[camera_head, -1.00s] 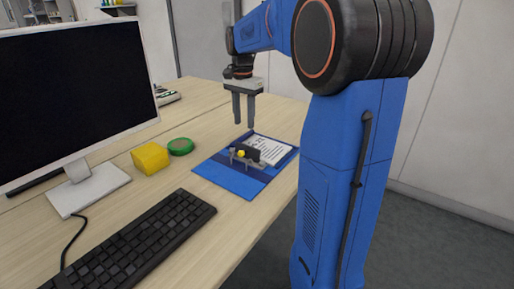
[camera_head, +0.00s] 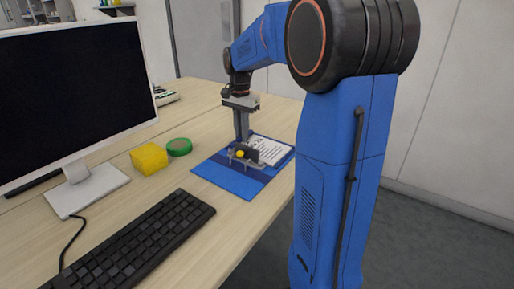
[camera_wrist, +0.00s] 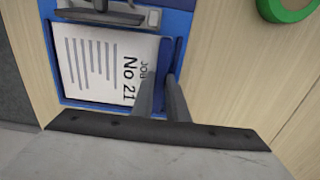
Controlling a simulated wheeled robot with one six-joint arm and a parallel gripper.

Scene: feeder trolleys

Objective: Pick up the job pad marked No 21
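The job pad (camera_head: 272,149) is a white sheet or block with printed lines, lying on a blue board (camera_head: 226,180). In the wrist view the pad (camera_wrist: 92,72) reads "JOB No 21" along its right side, and the blue board (camera_wrist: 177,22) frames it. My gripper (camera_head: 242,139) points down over the pad's far left end. In the wrist view my gripper's (camera_wrist: 160,78) two fingers stand apart with a gap between them, over the pad's right edge. They appear empty. Whether the tips touch the pad I cannot tell.
A dark and grey fixture with a yellow knob (camera_head: 240,154) sits on the board beside the pad. A yellow block (camera_head: 149,159), a green tape roll (camera_head: 179,147), a keyboard (camera_head: 140,240) and a monitor (camera_head: 75,95) stand to the left on the wooden desk.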

